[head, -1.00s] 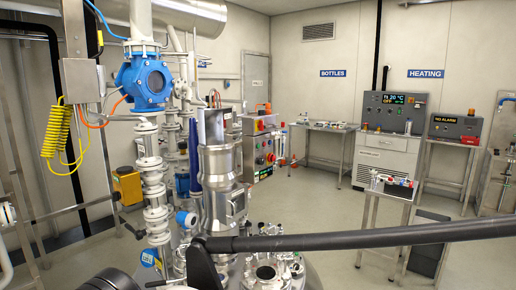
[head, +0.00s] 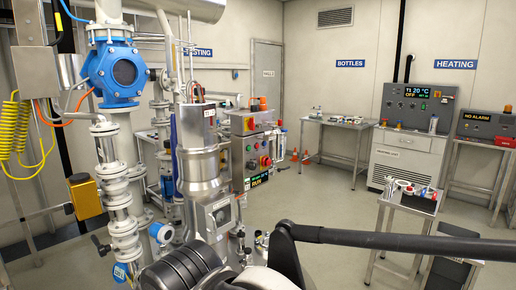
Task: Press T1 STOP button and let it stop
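A grey control box (head: 252,165) with several coloured buttons and knobs stands right of the steel reactor column, near the middle of the head view. Red buttons (head: 265,161) show on its front face; their labels are too small to read. A small lit display (head: 258,181) low on the box seems to read RUN. A label that seems to read T1 (head: 210,112) is on the steel column (head: 203,160). My gripper is out of view; only my dark arm links show in the foreground, apart from the box in the picture.
The heating cabinet (head: 404,150) at the back right shows T1, 20 °C and OFF. A NO ALARM box (head: 487,126) stands beside it. A small table (head: 412,202) with bottles stands at front right. Pipework (head: 118,190) crowds the left. Orange cones (head: 305,156) stand behind the box.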

